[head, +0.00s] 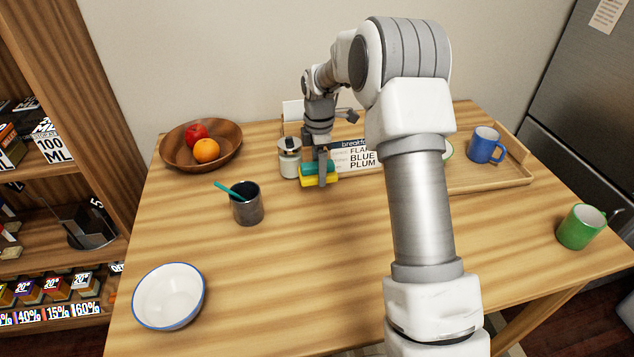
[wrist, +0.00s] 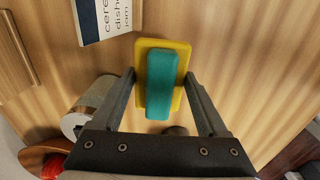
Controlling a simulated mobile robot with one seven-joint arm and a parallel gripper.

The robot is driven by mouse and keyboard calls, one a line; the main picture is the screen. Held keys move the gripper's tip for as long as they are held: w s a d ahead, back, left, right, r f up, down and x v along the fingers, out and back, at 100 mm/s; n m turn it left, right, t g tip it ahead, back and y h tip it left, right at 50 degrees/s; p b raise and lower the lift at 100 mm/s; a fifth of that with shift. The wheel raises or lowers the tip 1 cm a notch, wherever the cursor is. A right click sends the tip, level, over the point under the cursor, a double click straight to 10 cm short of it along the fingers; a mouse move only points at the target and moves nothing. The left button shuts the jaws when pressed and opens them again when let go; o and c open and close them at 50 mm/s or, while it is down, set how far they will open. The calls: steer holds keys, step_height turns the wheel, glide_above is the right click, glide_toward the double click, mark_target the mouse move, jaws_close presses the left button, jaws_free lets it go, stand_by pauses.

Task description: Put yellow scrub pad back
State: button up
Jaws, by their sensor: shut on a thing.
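The yellow scrub pad (head: 319,181) with a teal block on top is near the back middle of the table, in front of a lettered sign. My gripper (head: 319,165) is above it, pointing down, with its fingers at the pad. In the wrist view the yellow scrub pad (wrist: 154,93) lies between the two fingers of my gripper (wrist: 161,78), one on each side of the teal block, and they are shut on it. I cannot tell whether the pad touches the table.
A white lidded canister (head: 289,160) stands just left of the pad. A dark cup (head: 247,206), a wooden fruit bowl (head: 180,161) and a white bowl (head: 169,297) are further left. A tray (head: 490,178) with a blue mug (head: 485,146) and a green mug (head: 580,227) are right.

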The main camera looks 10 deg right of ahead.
mark_target(317, 189)
steer(key=shift+w+a+f, duration=0.1)
steer(key=shift+a+f, duration=0.15)
steer(key=shift+f, duration=0.25)
steer(key=shift+f+b, duration=0.6)
steer(key=shift+f, duration=1)
steer(key=shift+f, duration=0.15)
steer(key=o, duration=1.2)
